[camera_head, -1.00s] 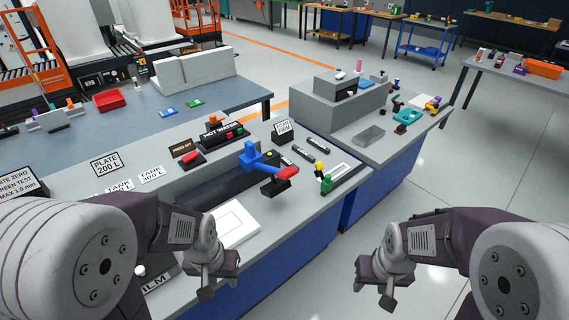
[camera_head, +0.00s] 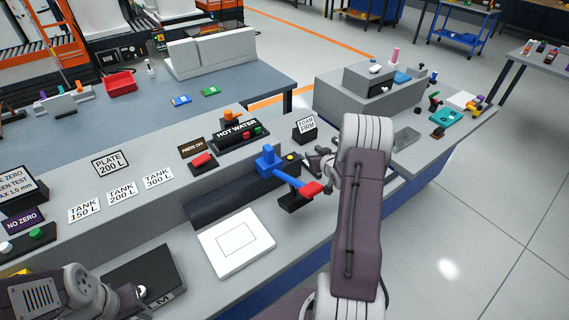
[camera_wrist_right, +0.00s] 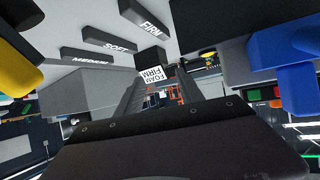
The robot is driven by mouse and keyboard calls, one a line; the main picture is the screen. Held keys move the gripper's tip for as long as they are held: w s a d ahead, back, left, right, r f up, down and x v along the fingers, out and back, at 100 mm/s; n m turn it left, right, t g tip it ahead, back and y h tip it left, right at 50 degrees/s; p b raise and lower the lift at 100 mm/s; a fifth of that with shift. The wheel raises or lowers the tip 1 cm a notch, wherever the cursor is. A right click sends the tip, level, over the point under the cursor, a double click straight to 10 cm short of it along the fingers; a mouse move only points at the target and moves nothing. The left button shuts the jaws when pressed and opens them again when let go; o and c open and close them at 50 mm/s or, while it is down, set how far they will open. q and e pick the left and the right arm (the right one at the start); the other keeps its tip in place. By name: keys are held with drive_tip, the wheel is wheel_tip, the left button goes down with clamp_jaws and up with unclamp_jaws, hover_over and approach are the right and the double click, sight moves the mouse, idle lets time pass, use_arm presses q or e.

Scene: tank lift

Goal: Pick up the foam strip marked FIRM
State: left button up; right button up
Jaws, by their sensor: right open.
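In the right wrist view, the dark foam strip marked FIRM (camera_wrist_right: 143,18) lies on the grey bench top at the upper edge. The strips marked SOFT (camera_wrist_right: 105,42) and MEDIUM (camera_wrist_right: 88,60) lie beside it. My right gripper (camera_wrist_right: 162,88) is open, with nothing between its fingers and apart from the FIRM strip. In the head view the right gripper (camera_head: 318,162) is over the bench near the FOAM FIRM sign (camera_head: 306,126); my right arm and gripper hide the strips there. My left gripper (camera_head: 138,293) is low at the left; its jaws are unclear.
A blue lever with a red end (camera_head: 285,172) stands close to the left of the right gripper. A white framed plate (camera_head: 236,243) lies in front. A grey stepped block (camera_head: 365,98) stands beyond on the right. The floor at right is clear.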

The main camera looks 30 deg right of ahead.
drive_tip(key=f, duration=0.2)
drive_tip(key=s+f, duration=0.1)
drive_tip(key=f, duration=0.1)
drive_tip(key=shift+a+f, duration=0.1)
drive_tip(key=shift+f, duration=0.3)
drive_tip(key=f, duration=0.1)
drive_tip(key=w+f, duration=0.1)
drive_tip(key=f, duration=0.1)
drive_tip(key=shift+w+d+f, duration=0.35)
drive_tip(key=shift+w+f, duration=0.05)
drive_tip(key=shift+b+x, duration=0.3)
drive_tip(key=shift+x, duration=2.55)
drive_tip(key=shift+r, duration=0.1)
clamp_jaws()
